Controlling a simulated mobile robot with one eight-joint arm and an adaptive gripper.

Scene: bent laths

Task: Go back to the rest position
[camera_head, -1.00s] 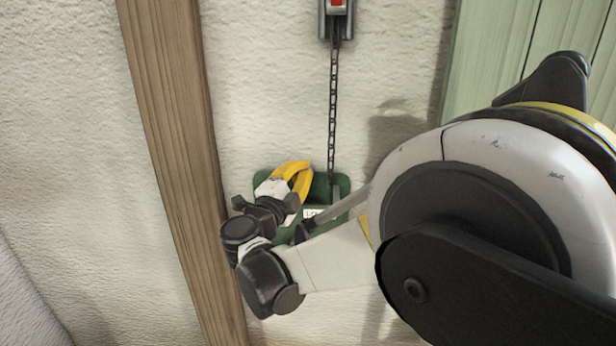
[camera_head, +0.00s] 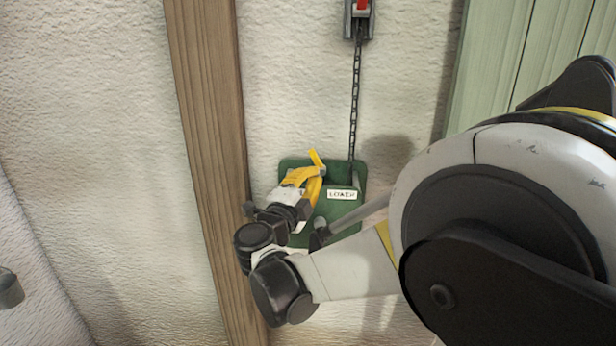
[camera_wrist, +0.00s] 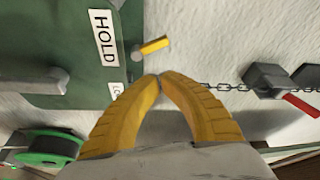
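My gripper (camera_head: 321,172) has yellow fingers and is in front of a green wall plate (camera_head: 345,208) labelled "LOWER". In the wrist view my gripper (camera_wrist: 159,77) has its two fingertips together with nothing between them. The green plate (camera_wrist: 75,45) there shows a "HOLD" label (camera_wrist: 105,38) and part of a second label. A small yellow-tipped lever (camera_wrist: 153,46) sticks out at the plate's edge, just beyond the fingertips and apart from them in the picture. In the head view a yellow piece (camera_head: 315,157) shows above the fingers, probably that lever.
A chain (camera_head: 356,90) hangs from a grey wall fitting with a red part (camera_head: 360,8). A wooden post (camera_head: 208,130) stands close left of my gripper. Green boards (camera_head: 500,60) are at the right. A green reel (camera_wrist: 48,148) shows in the wrist view.

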